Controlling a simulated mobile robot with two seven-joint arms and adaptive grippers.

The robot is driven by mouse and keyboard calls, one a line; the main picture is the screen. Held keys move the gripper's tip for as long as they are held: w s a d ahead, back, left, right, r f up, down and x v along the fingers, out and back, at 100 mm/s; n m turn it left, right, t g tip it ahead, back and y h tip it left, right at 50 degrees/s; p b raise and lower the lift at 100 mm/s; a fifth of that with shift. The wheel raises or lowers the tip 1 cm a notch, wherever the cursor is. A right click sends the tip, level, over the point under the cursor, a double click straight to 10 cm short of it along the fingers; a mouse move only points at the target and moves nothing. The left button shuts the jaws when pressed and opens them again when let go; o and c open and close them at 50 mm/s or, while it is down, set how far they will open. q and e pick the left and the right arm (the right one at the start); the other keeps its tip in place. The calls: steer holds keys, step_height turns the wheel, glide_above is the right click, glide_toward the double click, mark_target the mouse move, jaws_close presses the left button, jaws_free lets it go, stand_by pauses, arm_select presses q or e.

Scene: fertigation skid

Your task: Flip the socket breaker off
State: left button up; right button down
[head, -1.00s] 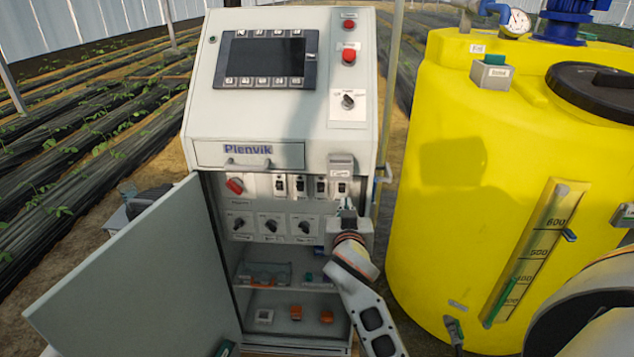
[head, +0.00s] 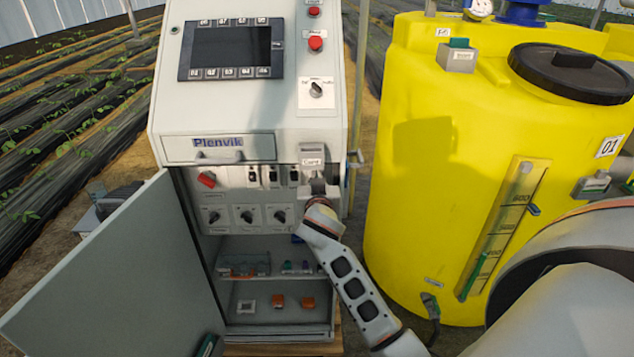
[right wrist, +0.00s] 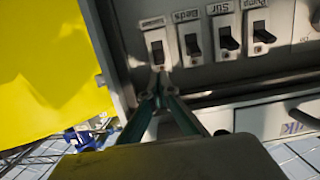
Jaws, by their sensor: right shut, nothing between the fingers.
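The socket breaker (right wrist: 157,50) is the leftmost in the row of breakers in the right wrist view, a white housing with a dark lever. Its small label is too blurred to read.
The other breakers (head: 272,177) stand close beside it, with a red rotary switch (head: 207,179) and several black knobs (head: 247,214). The open cabinet door (head: 110,275) stands to the left. A yellow tank (head: 415,190) is close on the right. A labelled tag (head: 312,160) sits above.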

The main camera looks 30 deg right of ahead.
steer(key=x, duration=0.3)
steer(key=shift+f, duration=0.1)
stand_by(0.4)
steer(key=shift+d+b, duration=0.1)
steer(key=shift+b, duration=0.2)
